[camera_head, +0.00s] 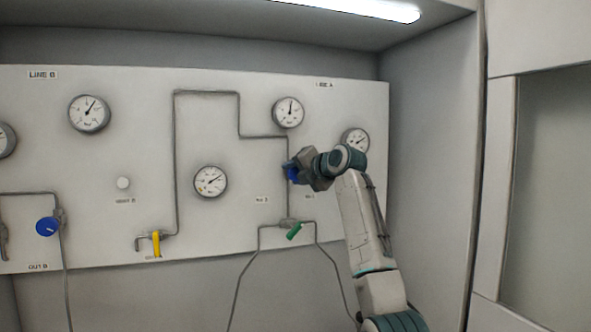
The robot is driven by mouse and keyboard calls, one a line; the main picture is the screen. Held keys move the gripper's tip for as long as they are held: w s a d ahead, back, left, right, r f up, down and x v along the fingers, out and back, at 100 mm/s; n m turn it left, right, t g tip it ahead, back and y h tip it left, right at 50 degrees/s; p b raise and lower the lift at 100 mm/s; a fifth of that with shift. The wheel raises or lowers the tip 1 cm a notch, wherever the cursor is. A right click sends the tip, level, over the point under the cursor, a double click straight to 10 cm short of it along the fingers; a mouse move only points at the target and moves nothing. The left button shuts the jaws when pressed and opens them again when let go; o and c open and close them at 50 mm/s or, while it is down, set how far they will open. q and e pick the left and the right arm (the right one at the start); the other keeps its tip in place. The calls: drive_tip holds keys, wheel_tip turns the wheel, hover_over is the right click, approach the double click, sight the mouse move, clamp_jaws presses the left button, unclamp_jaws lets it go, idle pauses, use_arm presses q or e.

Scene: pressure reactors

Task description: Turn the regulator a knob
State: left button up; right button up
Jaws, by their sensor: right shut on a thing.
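A blue knob (292,174) sits on the pipe of the line A side of the white panel (110,240). It is mostly hidden by my right gripper (298,171). The gripper is shut on this blue knob, reaching it from the right. Round gauges show above it (288,112), to its right (355,141) and to its left (210,182). My left gripper is not in the view.
A green-handled valve (294,231) is below the held knob. A yellow-handled valve (156,243) is at lower middle left. Another blue knob (47,226) is at far left. Thin grey pipes run across the panel. A side wall (432,150) stands close on the right.

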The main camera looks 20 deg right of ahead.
drive_tip(key=shift+f+n+g+h+p, duration=0.25)
drive_tip(key=shift+n+h+p, duration=0.2)
drive_tip(key=shift+n, duration=0.45)
drive_tip(key=shift+h, duration=0.25)
drive_tip(key=o, duration=1)
drive_tip(key=shift+c, duration=0.2)
drive_tip(key=shift+r, duration=0.1)
drive_tip(key=b+v, duration=0.5)
drive_tip(key=v, duration=0.5)
drive_tip(key=shift+s, duration=0.35)
